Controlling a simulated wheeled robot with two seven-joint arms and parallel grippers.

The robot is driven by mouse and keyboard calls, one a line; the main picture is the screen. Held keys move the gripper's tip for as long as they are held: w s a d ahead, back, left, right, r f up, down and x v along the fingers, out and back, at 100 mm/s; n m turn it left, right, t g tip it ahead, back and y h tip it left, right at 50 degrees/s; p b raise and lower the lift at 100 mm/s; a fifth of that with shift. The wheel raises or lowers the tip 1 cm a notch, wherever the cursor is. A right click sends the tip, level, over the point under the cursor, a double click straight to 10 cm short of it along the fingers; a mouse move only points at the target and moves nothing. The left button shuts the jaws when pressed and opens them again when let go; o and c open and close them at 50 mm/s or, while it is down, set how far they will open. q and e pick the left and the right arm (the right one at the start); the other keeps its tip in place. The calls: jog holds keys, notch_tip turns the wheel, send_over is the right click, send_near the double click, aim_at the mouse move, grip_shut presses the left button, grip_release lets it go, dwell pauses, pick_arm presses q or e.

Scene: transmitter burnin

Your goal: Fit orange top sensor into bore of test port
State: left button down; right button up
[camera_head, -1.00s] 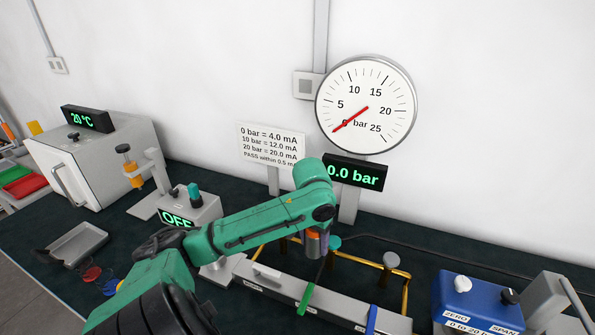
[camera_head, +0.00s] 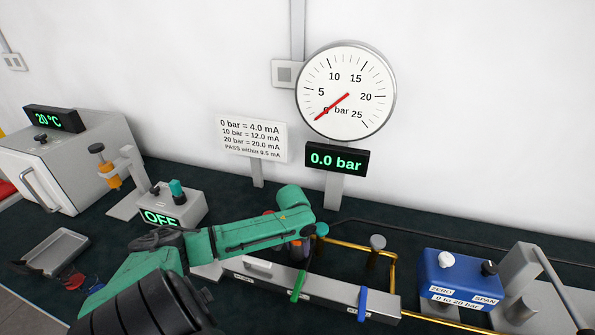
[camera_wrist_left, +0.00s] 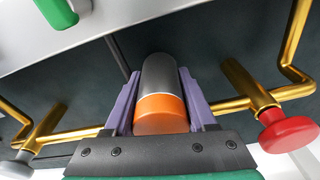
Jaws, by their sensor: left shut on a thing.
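The orange top sensor (camera_wrist_left: 160,105) has a dark grey cylindrical body and an orange end band. My left gripper (camera_wrist_left: 162,100) is shut on it, one purple finger on each side. In the head view the left gripper (camera_head: 298,247) is low behind the grey manifold block (camera_head: 325,288), near the green lever (camera_head: 298,286). There the arm hides most of the sensor. I cannot pick out the test port's bore, nor tell whether the sensor touches it. My right gripper is not in view.
Brass pipes (camera_wrist_left: 245,85) run on both sides of the gripper, with a red knob (camera_wrist_left: 287,130) close at right. A blue lever (camera_head: 363,303) and a blue calibrator box (camera_head: 458,279) stand to the right. The display (camera_head: 336,160) reads 0.0 bar.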

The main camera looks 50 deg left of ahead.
pick_arm(q)
jog(key=shift+w+f, duration=0.1)
jog(key=shift+f, duration=0.7)
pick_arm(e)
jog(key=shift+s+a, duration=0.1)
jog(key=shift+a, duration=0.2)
pick_arm(q)
jog(key=shift+c, duration=1)
grip_release()
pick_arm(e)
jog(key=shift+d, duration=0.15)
